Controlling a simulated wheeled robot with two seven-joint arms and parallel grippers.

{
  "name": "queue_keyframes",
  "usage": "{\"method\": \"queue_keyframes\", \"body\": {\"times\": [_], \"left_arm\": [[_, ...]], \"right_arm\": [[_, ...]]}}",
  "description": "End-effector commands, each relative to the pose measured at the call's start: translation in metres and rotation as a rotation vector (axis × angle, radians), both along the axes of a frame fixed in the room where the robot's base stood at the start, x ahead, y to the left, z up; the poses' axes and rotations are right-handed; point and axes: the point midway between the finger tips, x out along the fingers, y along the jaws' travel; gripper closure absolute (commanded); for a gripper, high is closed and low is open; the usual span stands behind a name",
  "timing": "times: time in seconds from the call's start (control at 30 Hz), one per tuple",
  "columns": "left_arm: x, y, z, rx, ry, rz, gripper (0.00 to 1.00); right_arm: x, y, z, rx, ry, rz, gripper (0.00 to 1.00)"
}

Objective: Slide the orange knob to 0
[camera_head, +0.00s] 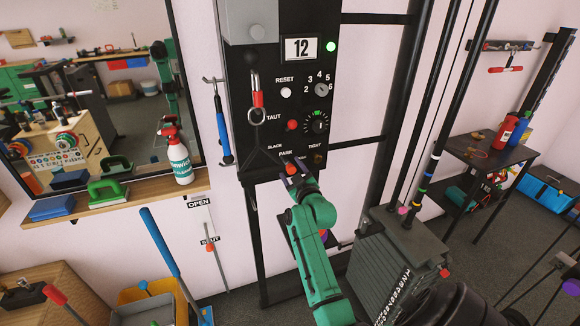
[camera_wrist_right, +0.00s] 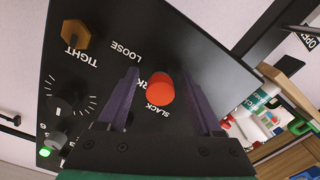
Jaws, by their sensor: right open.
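An orange-red knob (camera_wrist_right: 159,88) stands out from the black panel (camera_wrist_right: 210,65), near the words SLACK and PARK in the right wrist view. In the head view it shows as a small patch (camera_head: 291,169), partly covered by my gripper. My right gripper (camera_wrist_right: 157,76) is open, with one purple finger on each side of the knob. I see a gap at the left finger; contact at the right one is unclear. In the head view the right gripper (camera_head: 289,166) is at the panel's lower edge. I cannot read a 0 beside the knob. My left gripper is out of view.
A blue-handled tool (camera_head: 222,130) hangs left; a dark weight stack (camera_head: 395,262) stands right.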

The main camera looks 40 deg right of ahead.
Motion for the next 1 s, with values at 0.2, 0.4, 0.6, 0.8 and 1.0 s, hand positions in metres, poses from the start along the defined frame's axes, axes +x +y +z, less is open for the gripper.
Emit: {"method": "queue_keyframes", "body": {"times": [0.2,0.4,0.6,0.8,1.0], "left_arm": [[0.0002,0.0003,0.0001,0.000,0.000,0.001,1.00],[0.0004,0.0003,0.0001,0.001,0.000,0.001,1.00],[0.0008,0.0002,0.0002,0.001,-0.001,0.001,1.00],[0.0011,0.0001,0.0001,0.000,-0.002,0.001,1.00],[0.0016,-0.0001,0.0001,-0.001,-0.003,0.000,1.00]], "right_arm": [[0.0022,-0.0007,-0.0008,0.000,0.001,0.000,0.33],[0.0019,-0.0005,-0.0008,0.000,0.001,0.000,0.94],[0.0019,-0.0004,-0.0009,0.000,0.001,0.000,1.00],[0.0018,-0.0003,-0.0009,0.000,0.001,0.000,1.00],[0.0018,-0.0003,-0.0010,0.000,0.001,0.000,1.00]]}}
